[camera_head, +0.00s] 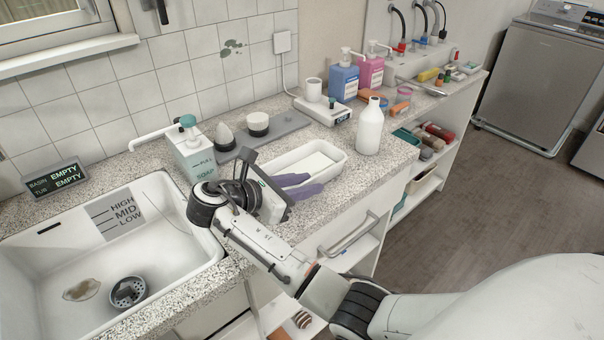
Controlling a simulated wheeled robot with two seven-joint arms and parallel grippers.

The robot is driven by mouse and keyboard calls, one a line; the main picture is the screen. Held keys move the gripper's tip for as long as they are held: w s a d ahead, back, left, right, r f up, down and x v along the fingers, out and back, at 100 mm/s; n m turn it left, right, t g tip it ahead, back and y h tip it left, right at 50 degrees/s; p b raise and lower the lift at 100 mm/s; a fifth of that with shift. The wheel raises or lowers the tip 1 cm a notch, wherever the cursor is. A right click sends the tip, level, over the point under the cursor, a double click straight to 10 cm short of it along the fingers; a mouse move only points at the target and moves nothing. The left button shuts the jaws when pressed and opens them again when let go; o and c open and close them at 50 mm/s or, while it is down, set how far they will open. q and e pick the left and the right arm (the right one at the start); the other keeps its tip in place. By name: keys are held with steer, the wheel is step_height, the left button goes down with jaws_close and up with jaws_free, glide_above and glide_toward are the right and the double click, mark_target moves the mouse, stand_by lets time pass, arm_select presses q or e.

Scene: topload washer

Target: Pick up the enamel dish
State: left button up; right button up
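The enamel dish is most likely the white, shallow, rectangular dish (331,166) on the speckled counter, in the middle of the head view. My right gripper (316,181) reaches in from the lower right, with its two purple fingers pointing right at the dish's near left edge. The fingers look apart, one near the rim and the other in front of it. They hide part of the dish's near side, and I cannot tell whether they touch it. The dish rests on the counter. My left gripper is not in view.
A white bottle (369,127) stands right of the dish. A soap dispenser (190,150) and a grey tray (290,124) with a cup-like item are behind and left. The sink (75,262) is at left. A handle (347,234) sticks out below the counter's front edge.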

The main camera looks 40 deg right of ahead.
steer(key=shift+d+f, duration=0.3)
steer(key=shift+d, duration=0.35)
jaws_close()
steer(key=shift+w+r, duration=0.1)
stand_by(0.9)
